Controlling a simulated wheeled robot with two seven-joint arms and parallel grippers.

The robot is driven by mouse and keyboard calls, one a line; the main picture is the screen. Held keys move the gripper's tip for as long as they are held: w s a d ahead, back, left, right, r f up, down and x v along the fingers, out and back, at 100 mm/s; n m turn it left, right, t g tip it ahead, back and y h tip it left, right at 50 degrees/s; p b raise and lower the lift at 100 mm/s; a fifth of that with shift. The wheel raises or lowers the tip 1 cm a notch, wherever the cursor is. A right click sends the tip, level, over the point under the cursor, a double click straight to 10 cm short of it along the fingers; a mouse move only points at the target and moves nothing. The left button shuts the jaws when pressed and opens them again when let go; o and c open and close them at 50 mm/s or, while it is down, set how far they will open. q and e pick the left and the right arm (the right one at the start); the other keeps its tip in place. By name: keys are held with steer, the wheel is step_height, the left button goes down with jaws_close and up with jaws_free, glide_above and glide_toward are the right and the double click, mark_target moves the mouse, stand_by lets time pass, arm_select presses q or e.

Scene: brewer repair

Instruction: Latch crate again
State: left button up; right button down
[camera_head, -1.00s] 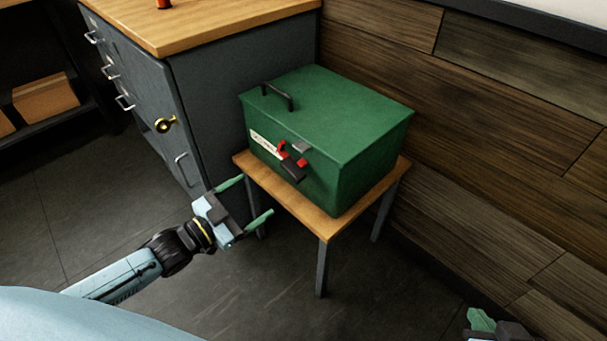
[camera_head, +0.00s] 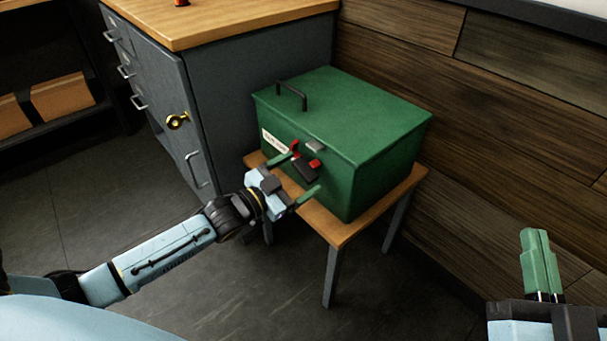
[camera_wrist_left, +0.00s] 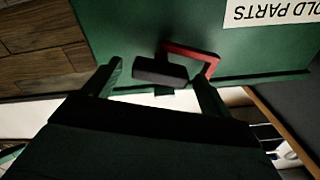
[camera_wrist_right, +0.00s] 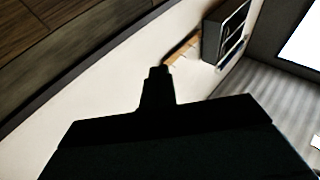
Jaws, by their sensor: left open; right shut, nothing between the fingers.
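The green crate (camera_head: 340,130) stands on a small wooden table, its lid down and a black handle (camera_head: 291,94) on top. On its front is a latch (camera_head: 303,168) with a red frame and a dark lever, beside a white label. In the left wrist view the label reads "OLD PARTS" (camera_wrist_left: 272,12), and the dark lever (camera_wrist_left: 160,71) and red bail (camera_wrist_left: 196,54) show between the fingers. My left gripper (camera_head: 306,174) is open in front of the latch, one finger on each side; I cannot tell whether it touches. My right gripper (camera_head: 540,262) is shut and empty, away at the lower right.
The small table (camera_head: 343,232) has a narrow free edge before the crate. A grey cabinet (camera_head: 240,90) with a wooden top and a brass key stands behind at the left. A wood-plank wall (camera_head: 510,110) runs along the right. The floor in front is clear.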

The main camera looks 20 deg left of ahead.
arm_select(q)
steer(key=shift+b+x, duration=0.3)
steer(key=shift+x, duration=0.8)
arm_select(e)
steer(key=shift+s+r+t+y, duration=0.2)
steer(key=shift+s+r+t, duration=0.1)
steer(key=shift+r+t, duration=0.3)
steer(key=shift+s+r+t+y, duration=0.25)
steer(key=shift+r+t, duration=0.15)
steer(key=shift+r, duration=0.25)
arm_select(q)
steer(key=shift+c, duration=0.4)
steer(key=c, duration=1.3)
